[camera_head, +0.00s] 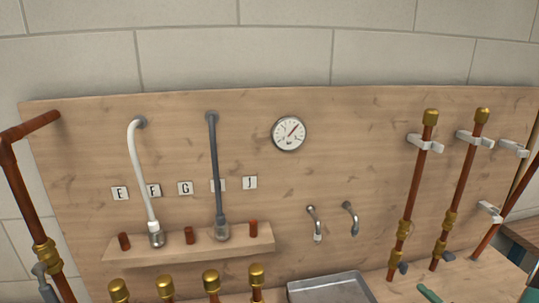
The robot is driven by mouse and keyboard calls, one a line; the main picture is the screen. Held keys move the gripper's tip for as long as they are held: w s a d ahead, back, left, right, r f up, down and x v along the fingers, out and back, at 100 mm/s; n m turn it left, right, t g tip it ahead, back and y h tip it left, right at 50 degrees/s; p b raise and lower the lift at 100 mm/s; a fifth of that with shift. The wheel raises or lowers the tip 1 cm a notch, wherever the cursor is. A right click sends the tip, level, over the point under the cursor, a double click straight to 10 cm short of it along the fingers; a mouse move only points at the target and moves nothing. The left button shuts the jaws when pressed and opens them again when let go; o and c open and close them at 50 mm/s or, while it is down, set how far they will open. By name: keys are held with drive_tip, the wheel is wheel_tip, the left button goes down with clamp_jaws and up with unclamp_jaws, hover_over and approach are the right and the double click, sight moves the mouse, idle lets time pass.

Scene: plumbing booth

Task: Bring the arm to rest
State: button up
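My gripper and arm do not show in the head camera view, so their pose and finger state are hidden from me. The view is filled by a wooden plumbing board (330,185) standing against a pale block wall (290,52).
A white hose (134,165) and a grey hose (214,165) run from the board to a small shelf (205,249). A gauge (289,133) is above centre. Copper pipes stand left (20,190) and right (463,180). Brass-capped stubs (211,279) and a metal tray (331,291) are at the bottom.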

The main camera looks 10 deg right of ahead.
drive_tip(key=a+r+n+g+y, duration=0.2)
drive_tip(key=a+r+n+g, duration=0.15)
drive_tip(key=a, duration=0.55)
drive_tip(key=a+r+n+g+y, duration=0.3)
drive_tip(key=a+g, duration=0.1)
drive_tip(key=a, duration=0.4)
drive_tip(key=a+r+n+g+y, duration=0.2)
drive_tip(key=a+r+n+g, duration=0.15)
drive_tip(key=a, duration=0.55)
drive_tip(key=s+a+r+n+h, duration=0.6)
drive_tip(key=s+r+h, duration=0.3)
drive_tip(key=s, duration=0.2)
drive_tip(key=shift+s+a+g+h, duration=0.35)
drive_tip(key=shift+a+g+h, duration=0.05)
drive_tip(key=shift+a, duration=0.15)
